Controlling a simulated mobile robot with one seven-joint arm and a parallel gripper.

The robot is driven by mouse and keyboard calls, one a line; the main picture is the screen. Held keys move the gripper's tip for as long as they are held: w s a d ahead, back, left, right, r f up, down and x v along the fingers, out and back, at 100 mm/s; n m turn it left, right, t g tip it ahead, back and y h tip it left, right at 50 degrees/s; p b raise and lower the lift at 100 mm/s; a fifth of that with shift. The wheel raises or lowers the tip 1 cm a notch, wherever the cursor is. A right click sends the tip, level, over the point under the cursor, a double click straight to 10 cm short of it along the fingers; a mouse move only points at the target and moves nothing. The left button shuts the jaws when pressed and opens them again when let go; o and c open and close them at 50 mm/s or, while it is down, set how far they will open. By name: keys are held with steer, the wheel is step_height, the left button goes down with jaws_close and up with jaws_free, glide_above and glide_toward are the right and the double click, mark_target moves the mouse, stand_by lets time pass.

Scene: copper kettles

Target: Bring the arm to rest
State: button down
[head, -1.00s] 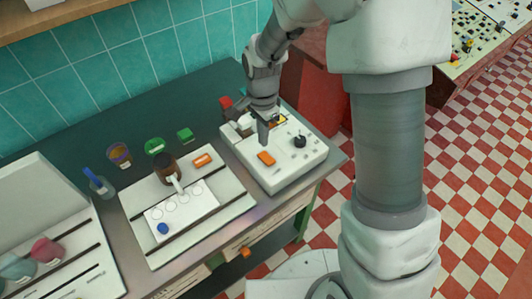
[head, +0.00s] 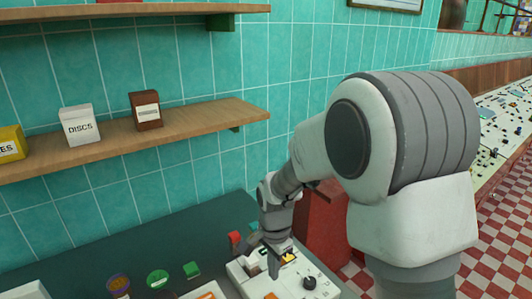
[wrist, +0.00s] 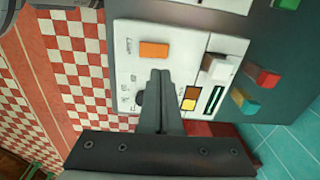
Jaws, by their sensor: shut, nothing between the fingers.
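My gripper (head: 273,272) points down over the white control box (head: 318,283) on the dark counter. Its fingers are together and hold nothing. In the wrist view the shut fingertips (wrist: 160,76) are in front of the box face, between an orange button (wrist: 154,49) and a small yellow window (wrist: 189,98). The fingers partly cover the black knob (wrist: 139,97). I cannot tell whether the fingertips touch the box. My arm bends from the right side of the head view down to the box.
A wooden shelf (head: 205,128) holds a white DISCS box (head: 82,126), a brown box (head: 146,111) and a yellow box (head: 11,143). Green (head: 191,270) and red (head: 234,237) pieces lie near the control box. Checkered floor (head: 490,255) is clear at right.

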steer(key=s+d+r+n+t, duration=0.1)
steer(key=s+d+r+n, duration=0.25)
steer(key=r, duration=0.35)
steer(key=s+d+r+n+t, duration=0.2)
steer(key=s+d+r, duration=0.2)
steer(key=r, duration=0.3)
steer(key=s+d+r+n+t, duration=0.1)
steer(key=s+d+r+n, duration=0.1)
steer(key=s, duration=0.3)
steer(key=s+d+r+n+t, duration=0.1)
steer(key=s+d+r+n, duration=0.1)
steer(key=s, duration=0.4)
steer(key=shift+d+r+n, duration=0.2)
steer(key=shift+r+n, duration=0.45)
steer(key=shift+r, duration=0.25)
steer(key=shift+a, duration=0.1)
steer(key=shift+a, duration=0.25)
